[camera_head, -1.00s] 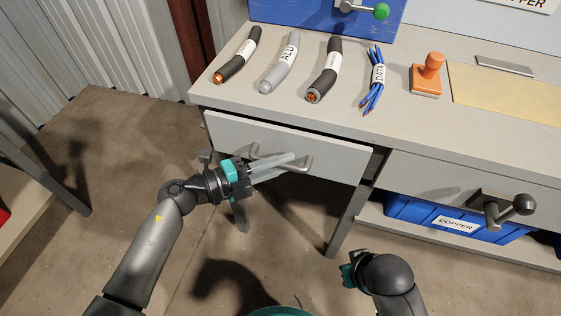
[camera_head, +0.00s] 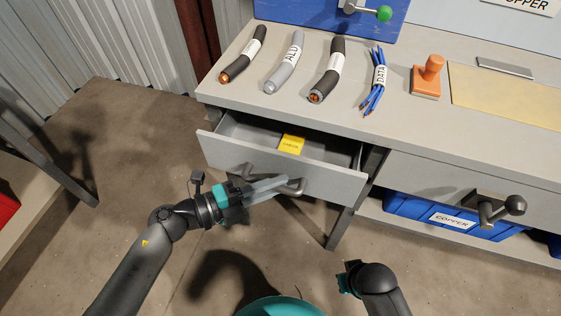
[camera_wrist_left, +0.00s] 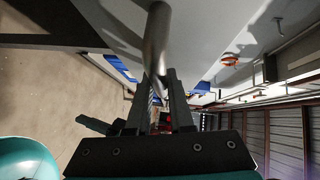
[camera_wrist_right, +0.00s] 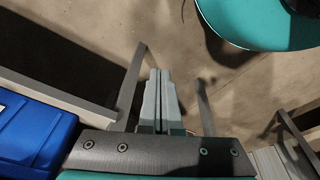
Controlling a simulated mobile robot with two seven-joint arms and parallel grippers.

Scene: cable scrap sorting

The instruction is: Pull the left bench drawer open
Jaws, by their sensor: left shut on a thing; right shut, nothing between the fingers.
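The left bench drawer (camera_head: 240,158) stands partly open under the bench top in the head view. A yellow labelled block (camera_head: 291,144) lies inside it. My left gripper (camera_head: 284,184) is shut on the drawer's bar handle (camera_head: 298,187), at the drawer front. In the left wrist view the handle (camera_wrist_left: 157,40) runs between the fingers (camera_wrist_left: 163,85). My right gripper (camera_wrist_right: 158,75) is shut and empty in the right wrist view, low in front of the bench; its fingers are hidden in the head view.
Several cable pieces, one grey (camera_head: 284,67), lie on the bench top (camera_head: 225,92) beside an orange stamp (camera_head: 428,78). A right drawer with a knobbed handle (camera_head: 497,210) is closed. A blue copper bin (camera_head: 408,207) stands below it. The floor (camera_head: 120,140) at left is clear.

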